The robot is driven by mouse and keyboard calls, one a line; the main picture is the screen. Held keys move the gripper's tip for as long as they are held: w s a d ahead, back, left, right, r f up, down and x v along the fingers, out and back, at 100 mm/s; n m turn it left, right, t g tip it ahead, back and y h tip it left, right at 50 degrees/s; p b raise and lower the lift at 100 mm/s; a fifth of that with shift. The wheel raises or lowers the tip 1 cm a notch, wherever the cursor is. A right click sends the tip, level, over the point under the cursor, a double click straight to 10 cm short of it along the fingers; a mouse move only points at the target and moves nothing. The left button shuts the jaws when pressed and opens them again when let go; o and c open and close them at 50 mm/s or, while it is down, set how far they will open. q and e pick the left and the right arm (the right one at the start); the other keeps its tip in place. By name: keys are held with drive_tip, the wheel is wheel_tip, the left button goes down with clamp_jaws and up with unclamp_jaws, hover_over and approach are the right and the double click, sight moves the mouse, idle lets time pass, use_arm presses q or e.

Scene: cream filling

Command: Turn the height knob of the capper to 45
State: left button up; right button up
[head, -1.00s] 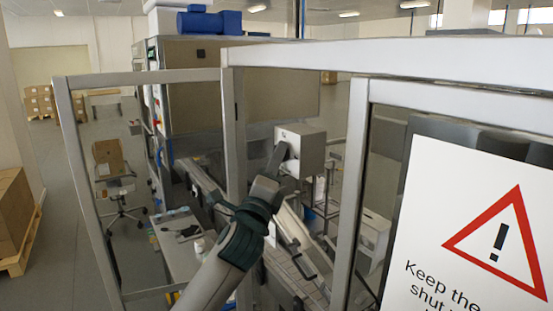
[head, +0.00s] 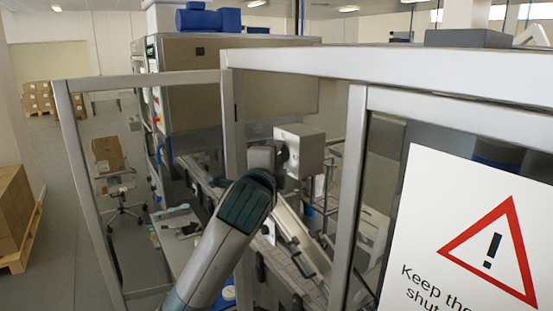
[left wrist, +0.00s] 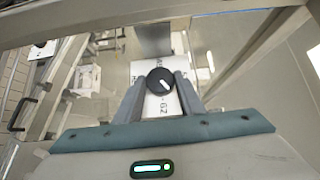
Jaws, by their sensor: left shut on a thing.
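The capper's box-shaped head (head: 303,150) stands inside the frame in the head view. The black round height knob (left wrist: 160,80) shows in the left wrist view, with a white pointer line slanting toward the lower right. Its white scale plate (left wrist: 160,106) carries printed marks too small and partly covered to read surely. My left gripper (left wrist: 161,84) is shut on the knob, one finger on each side. In the head view my left gripper (head: 283,154) is at the left face of the box, and my arm hides most of it. My right gripper is not in view.
Metal frame posts (head: 234,120) and a top rail (head: 400,62) stand around the arm. A warning-sign panel (head: 480,230) fills the right. A conveyor (head: 285,265) runs below. Another black knob (left wrist: 42,50) shows at the left in the wrist view.

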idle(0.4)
use_arm(q)
drive_tip(key=o, duration=1)
drive_tip(key=shift+o, duration=0.2)
drive_tip(key=shift+s, duration=0.1)
drive_tip(key=s+a+b, duration=0.2)
drive_tip(key=s+b, duration=0.5)
drive_tip(key=s, duration=1)
drive_tip(key=shift+a+r, duration=0.15)
drive_tip(key=shift+a, duration=0.25)
